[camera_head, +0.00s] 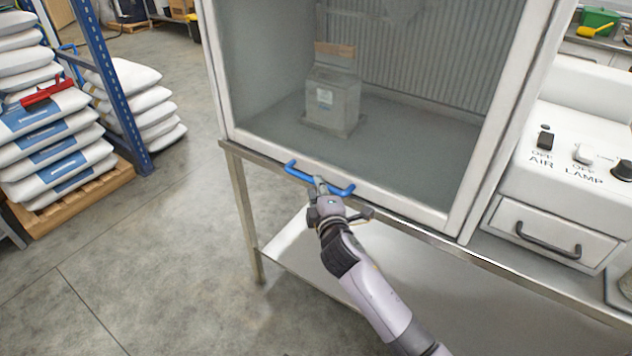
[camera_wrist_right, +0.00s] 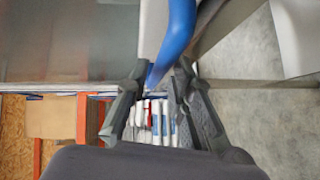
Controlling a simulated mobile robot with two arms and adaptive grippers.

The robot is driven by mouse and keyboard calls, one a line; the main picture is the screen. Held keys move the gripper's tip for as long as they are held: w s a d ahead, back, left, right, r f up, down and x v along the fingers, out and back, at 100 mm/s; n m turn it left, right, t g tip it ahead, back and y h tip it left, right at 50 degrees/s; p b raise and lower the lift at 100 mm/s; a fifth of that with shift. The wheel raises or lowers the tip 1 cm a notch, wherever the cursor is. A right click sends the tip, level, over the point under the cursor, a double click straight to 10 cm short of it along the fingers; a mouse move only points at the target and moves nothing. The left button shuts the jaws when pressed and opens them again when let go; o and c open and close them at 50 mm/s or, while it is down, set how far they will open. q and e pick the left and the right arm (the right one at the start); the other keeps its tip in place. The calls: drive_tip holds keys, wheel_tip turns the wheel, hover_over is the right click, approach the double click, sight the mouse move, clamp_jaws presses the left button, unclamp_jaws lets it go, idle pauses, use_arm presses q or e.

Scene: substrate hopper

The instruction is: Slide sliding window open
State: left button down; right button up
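The sliding window (camera_head: 415,185) is a clear pane in a white frame on the front of a cabinet. Its lower frame edge sits down at the cabinet's sill. A blue bar handle (camera_head: 297,172) is fixed to that lower edge and also shows in the right wrist view (camera_wrist_right: 178,35). My right gripper (camera_head: 320,184) is at the middle of the handle. In the wrist view its fingers (camera_wrist_right: 160,72) close in on both sides of the blue bar, with little or no gap. My left gripper is in neither view.
Behind the glass stands a grey container (camera_head: 333,98). To the right is a white control panel (camera_head: 575,135) with switches and a drawer (camera_head: 553,235). A metal lower shelf (camera_head: 430,285) lies below the cabinet. Stacked sacks (camera_head: 55,135) and a blue rack post (camera_head: 108,85) stand at left; floor between is clear.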

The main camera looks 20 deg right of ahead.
drive_tip(key=shift+w+d+f, duration=0.1)
drive_tip(key=shift+w+f, duration=0.05)
drive_tip(key=shift+w, duration=0.6)
drive_tip(key=shift+w+d+f, duration=0.1)
drive_tip(key=shift+w, duration=0.65)
drive_tip(key=shift+c, duration=0.3)
clamp_jaws()
